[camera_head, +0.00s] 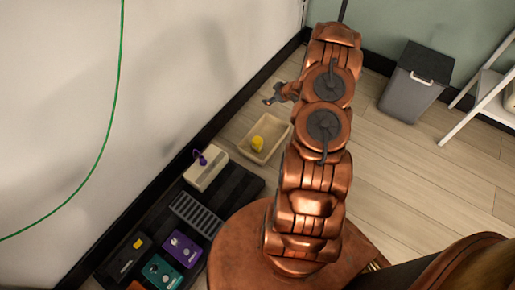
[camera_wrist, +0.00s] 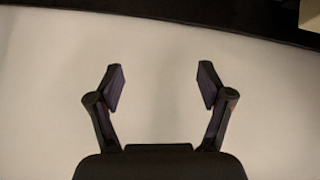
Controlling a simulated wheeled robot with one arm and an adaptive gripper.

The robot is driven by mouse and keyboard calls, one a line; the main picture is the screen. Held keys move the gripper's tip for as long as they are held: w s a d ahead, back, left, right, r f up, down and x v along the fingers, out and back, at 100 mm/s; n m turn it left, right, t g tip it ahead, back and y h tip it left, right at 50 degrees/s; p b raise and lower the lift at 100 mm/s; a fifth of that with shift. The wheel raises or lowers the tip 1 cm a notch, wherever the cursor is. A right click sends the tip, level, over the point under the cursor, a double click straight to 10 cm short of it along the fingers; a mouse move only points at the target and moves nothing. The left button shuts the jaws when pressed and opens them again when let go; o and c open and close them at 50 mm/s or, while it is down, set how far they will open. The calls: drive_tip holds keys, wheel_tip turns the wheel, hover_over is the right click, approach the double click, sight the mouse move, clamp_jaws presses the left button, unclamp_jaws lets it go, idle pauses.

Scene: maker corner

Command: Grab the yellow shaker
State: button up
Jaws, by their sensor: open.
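The yellow shaker (camera_head: 258,143) lies inside a shallow beige tray (camera_head: 275,151) on the floor in the head view. My gripper (camera_head: 271,98) is above and to the left of the tray in that view, apart from the shaker. In the wrist view my gripper (camera_wrist: 161,88) has its two fingers spread wide with nothing between them. The wrist view faces a pale, blank surface, and the shaker does not show there.
A black pedalboard (camera_head: 235,190) with several pedals, including a purple one (camera_head: 181,249), lies along the wall. A cream box (camera_head: 206,168) stands near the tray. A grey bin (camera_head: 413,85) and a white-framed stand (camera_head: 480,90) are at right. Wooden floor between is clear.

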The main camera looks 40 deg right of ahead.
drive_tip(key=s+a+f+t+y+b, duration=0.15)
drive_tip(key=s+f+b, duration=0.25)
drive_tip(key=f, duration=0.8)
drive_tip(key=t+y+b, duration=0.2)
drive_tip(key=y+b, duration=0.1)
drive_tip(key=b, duration=0.1)
approach(261, 142)
drive_tip(key=w+f, duration=0.2)
drive_tip(key=w, duration=0.2)
drive_tip(key=shift+w+a+r, duration=0.15)
drive_tip(key=shift+w+a, duration=0.1)
drive_tip(key=shift+a, duration=0.25)
drive_tip(key=shift+w+a+y, duration=0.15)
drive_tip(key=shift+w+y, duration=0.1)
drive_tip(key=shift+w, duration=0.05)
drive_tip(key=b+x, duration=0.1)
drive_tip(key=x, duration=0.1)
drive_tip(key=b+x, duration=0.1)
drive_tip(key=x, duration=0.1)
drive_tip(key=b+x, duration=0.1)
drive_tip(key=x, duration=0.1)
drive_tip(key=shift+a+f, duration=0.2)
drive_tip(key=shift+f, duration=0.2)
drive_tip(key=shift+w+a, duration=0.1)
drive_tip(key=shift+w, duration=0.2)
drive_tip(key=c, duration=1.3)
